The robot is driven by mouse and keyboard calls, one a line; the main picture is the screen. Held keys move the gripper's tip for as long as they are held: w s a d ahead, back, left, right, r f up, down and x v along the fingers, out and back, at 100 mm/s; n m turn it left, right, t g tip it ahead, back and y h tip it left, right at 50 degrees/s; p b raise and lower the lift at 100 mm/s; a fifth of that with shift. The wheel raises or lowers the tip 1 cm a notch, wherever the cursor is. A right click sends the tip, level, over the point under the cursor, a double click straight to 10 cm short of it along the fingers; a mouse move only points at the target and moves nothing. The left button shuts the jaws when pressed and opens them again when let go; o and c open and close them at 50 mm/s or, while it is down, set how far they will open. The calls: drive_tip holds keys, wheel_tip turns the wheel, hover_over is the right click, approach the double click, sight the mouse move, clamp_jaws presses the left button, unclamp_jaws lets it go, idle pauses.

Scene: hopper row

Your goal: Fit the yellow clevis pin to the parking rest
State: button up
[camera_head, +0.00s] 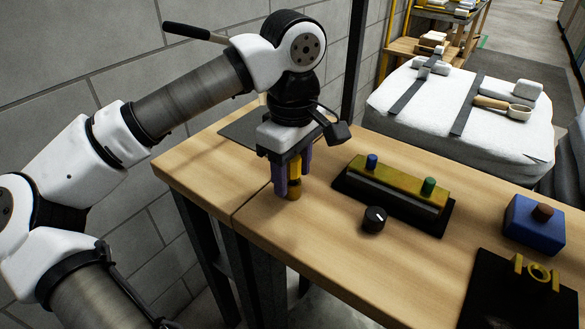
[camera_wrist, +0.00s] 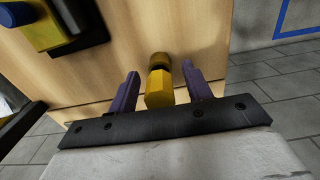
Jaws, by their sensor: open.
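The yellow clevis pin (camera_head: 295,168) stands upright on the wooden table, with a brown lower end at the tabletop. My gripper (camera_head: 294,178) points down over it, with one purple finger on each side. In the wrist view the yellow pin (camera_wrist: 159,88) lies between my open fingers (camera_wrist: 161,73), with a gap on both sides. A yellow bar on a black base (camera_head: 395,180) holds an upright blue pin (camera_head: 371,161) and a green pin (camera_head: 429,186); it looks like the parking rest, but I cannot be sure.
A black knob (camera_head: 375,218) sits in front of the yellow bar. A blue block with a brown peg (camera_head: 533,222) and a black plate with yellow lugs (camera_head: 512,300) are at the right. A dark mat (camera_head: 240,130) lies behind my gripper. The front middle tabletop is clear.

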drive_tip(key=shift+r, duration=0.15)
wheel_tip(320, 180, up, 14)
drive_tip(key=p, duration=0.1)
drive_tip(key=shift+f+p, duration=0.2)
drive_tip(key=shift+p, duration=0.15)
